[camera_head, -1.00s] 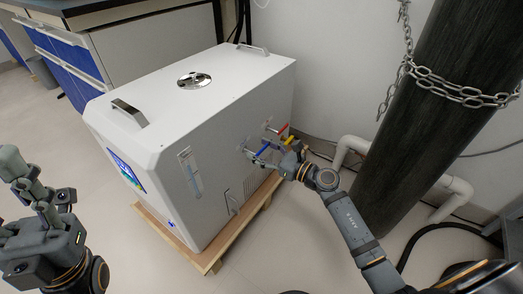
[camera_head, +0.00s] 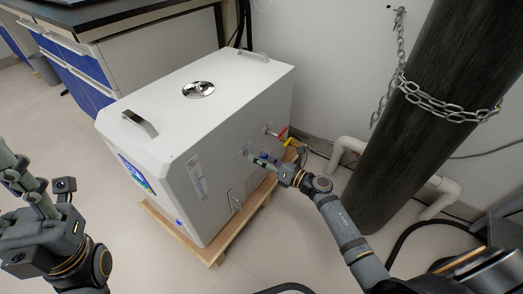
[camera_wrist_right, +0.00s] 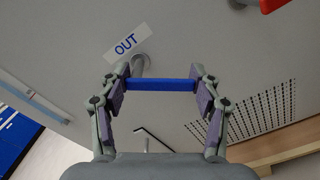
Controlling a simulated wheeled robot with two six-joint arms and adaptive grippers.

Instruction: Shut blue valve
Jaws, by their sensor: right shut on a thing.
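The blue valve handle (camera_wrist_right: 160,85) is a straight blue bar on the side panel of the white distiller (camera_head: 222,140). In the right wrist view it runs crosswise, beside a white label reading OUT (camera_wrist_right: 126,41). My right gripper (camera_head: 263,160) is at the valve, and in the wrist view its two fingers (camera_wrist_right: 157,92) press on the two ends of the bar. In the head view the fingers mostly hide the handle. My left gripper (camera_head: 28,185) is at the left edge, away from the distiller; its finger opening is unclear.
A red handle (camera_head: 283,131) and a yellow part (camera_head: 289,141) are close behind my right gripper. The distiller stands on a wooden pallet (camera_head: 218,246). A dark chained cylinder (camera_head: 415,130) and white pipes (camera_head: 345,148) stand to the right.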

